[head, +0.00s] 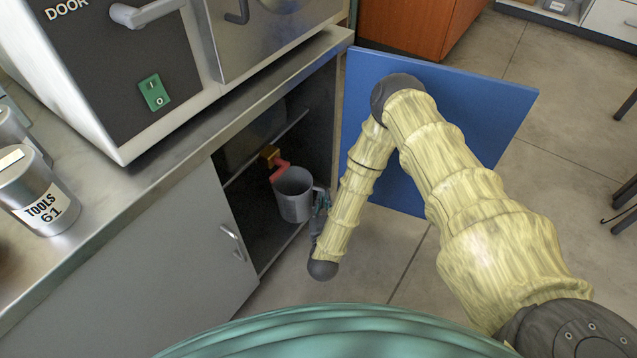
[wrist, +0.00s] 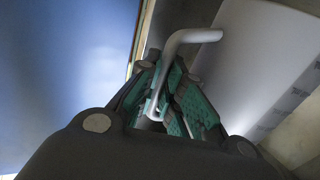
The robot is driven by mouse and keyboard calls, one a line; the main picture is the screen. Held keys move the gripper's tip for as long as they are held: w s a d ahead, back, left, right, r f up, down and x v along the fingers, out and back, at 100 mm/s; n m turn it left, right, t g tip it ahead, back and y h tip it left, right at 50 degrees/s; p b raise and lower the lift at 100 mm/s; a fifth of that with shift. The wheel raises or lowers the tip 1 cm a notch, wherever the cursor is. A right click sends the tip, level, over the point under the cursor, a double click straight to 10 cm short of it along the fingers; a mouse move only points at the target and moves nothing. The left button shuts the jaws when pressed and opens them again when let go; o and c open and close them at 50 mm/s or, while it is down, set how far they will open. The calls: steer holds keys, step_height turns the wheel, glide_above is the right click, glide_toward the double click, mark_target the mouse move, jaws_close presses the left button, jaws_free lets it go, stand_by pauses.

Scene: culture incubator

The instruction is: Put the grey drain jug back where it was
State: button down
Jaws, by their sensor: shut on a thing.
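The grey drain jug (head: 295,204) is at the opening of the cupboard under the bench, roughly upright, with its mouth up. Its handle faces right. My gripper (head: 321,203) comes from the right and is shut on that handle. In the wrist view the green-padded fingers of my gripper (wrist: 172,100) close around the lower part of the handle of the jug (wrist: 258,62). A brass valve with a red lever (head: 279,170) is just behind and above the jug's rim. I cannot tell whether the jug touches anything below it.
The cupboard's blue door (head: 480,110) stands open right of my arm, and also shows in the wrist view (wrist: 60,70). A grey closed door (head: 150,260) is left of the opening. The bench top (head: 190,140) overhangs it, holding the incubator (head: 130,70) and a tools canister (head: 40,200).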

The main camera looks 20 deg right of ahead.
steer(key=shift+w+f+b, duration=0.15)
steer(key=shift+f+b, duration=0.1)
steer(key=shift+b, duration=0.65)
steer(key=b+x, duration=0.2)
steer(key=x, duration=0.2)
steer(key=a+b+x, duration=0.1)
steer(key=x, duration=0.4)
steer(key=f+b+x, duration=0.1)
steer(key=b+x, duration=0.1)
steer(key=x, duration=0.2)
steer(key=shift+w+a+b, duration=0.15)
steer(key=shift+w+b, duration=0.2)
steer(key=shift+f+b, duration=1.35)
steer(key=shift+f, duration=0.4)
steer(key=c, duration=1.6)
jaws_free()
steer(key=shift+o, duration=0.2)
